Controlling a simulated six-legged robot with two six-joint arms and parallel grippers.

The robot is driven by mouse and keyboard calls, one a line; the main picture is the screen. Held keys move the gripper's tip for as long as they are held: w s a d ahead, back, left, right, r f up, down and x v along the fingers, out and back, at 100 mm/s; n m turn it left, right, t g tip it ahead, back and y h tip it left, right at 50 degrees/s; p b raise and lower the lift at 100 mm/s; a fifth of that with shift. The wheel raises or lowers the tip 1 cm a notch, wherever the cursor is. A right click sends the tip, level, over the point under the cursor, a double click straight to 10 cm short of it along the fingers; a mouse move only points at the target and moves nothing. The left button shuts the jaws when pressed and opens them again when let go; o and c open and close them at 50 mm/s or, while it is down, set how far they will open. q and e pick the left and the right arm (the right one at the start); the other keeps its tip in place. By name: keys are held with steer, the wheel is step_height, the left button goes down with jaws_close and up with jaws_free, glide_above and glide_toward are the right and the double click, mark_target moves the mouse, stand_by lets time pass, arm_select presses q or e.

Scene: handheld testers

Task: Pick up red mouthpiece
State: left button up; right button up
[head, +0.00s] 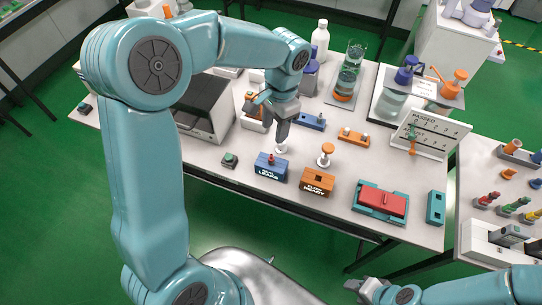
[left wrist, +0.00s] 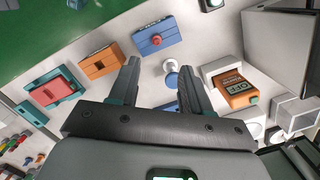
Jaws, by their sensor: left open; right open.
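A small red-tipped piece (head: 487,199), which looks like the red mouthpiece, stands on the side table at the right of the head view, beside green and orange ones. Similar small coloured pieces show at the lower left edge of the left wrist view (left wrist: 18,150), too small to tell apart. My left gripper (head: 282,138) is over the main table, far left of the red piece, just above a white knob (head: 281,149). In the left wrist view its fingers (left wrist: 157,78) are apart with nothing between them. My right gripper (head: 358,288) is low in front of the table, open and empty.
The main table holds a blue box (head: 270,167), an orange box (head: 317,182), a teal tray with a red block (head: 383,203) and a printer-like grey box (head: 205,108). A sign (head: 430,133) stands at the back right. A gap separates the two tables.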

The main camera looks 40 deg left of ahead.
arm_select(q)
glide_above(272, 155)
steer(key=w, duration=0.1)
step_height(272, 155, down, 6)
steer(key=shift+d+r, duration=0.1)
steer(key=shift+s+f, duration=0.3)
steer(key=shift+f, duration=0.25)
steer(key=f, duration=0.4)
steer(key=shift+s+f+p, duration=0.25)
steer(key=shift+f+p, duration=0.1)
steer(key=shift+a+f, duration=0.2)
steer(key=shift+f, duration=0.1)
steer(key=shift+d, duration=0.1)
steer(key=shift+c, duration=1.2)
jaws_close()
